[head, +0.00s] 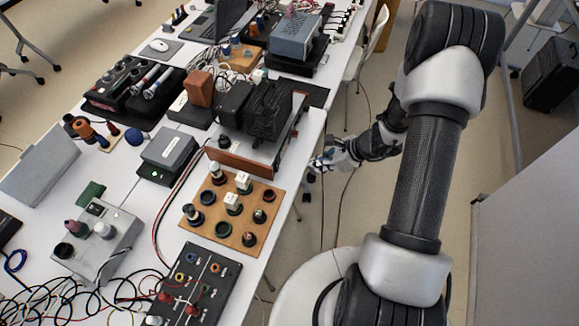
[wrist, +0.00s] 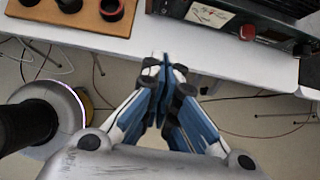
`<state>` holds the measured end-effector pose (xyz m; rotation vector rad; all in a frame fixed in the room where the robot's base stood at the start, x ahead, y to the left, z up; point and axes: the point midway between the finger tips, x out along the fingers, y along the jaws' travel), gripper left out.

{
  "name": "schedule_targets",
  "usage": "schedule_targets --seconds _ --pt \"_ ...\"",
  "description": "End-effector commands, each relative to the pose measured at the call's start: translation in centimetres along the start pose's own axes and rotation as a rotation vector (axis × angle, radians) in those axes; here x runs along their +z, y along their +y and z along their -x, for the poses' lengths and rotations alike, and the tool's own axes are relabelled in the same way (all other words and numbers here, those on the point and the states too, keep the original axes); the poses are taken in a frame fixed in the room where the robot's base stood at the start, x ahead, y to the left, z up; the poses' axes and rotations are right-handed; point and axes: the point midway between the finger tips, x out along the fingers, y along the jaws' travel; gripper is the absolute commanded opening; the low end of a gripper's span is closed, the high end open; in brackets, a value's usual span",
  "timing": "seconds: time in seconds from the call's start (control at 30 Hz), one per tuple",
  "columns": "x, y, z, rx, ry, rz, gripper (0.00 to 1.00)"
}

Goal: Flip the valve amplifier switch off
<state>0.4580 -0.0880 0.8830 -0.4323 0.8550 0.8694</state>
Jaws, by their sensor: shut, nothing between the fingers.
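What looks like the valve amplifier (head: 262,141) stands near the right edge of the table, a dark block on a silver chassis with a brown wooden front panel. In the wrist view, a dark panel with a meter (wrist: 211,14) and a red round part (wrist: 247,32) shows at the upper right, probably the amplifier's side. I cannot make out the switch clearly. My gripper (head: 318,164) is beyond the table edge, to the right of the amplifier and apart from it. In the wrist view my gripper (wrist: 163,75) is shut and empty, its tips overlapping the white table edge.
A wooden board (head: 217,229) with several knobs and sockets lies in front of the amplifier. A black panel with jacks (head: 213,267) lies nearer. Loose cables (head: 95,295) tangle at the lower left. Open floor (head: 345,205) lies to the right of the table (head: 303,150).

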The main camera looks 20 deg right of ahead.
Motion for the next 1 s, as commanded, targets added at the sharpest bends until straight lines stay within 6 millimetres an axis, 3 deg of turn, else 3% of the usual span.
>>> schedule_targets --seconds 0.27,0.77,1.0 --pt "0.0 0.1 -0.8 0.003 0.0 0.004 0.0" --pt "-0.1 0.1 -10.7 0.004 0.001 0.006 0.0" --pt "2.5 0.1 -12.4 0.001 -0.001 0.006 0.0"
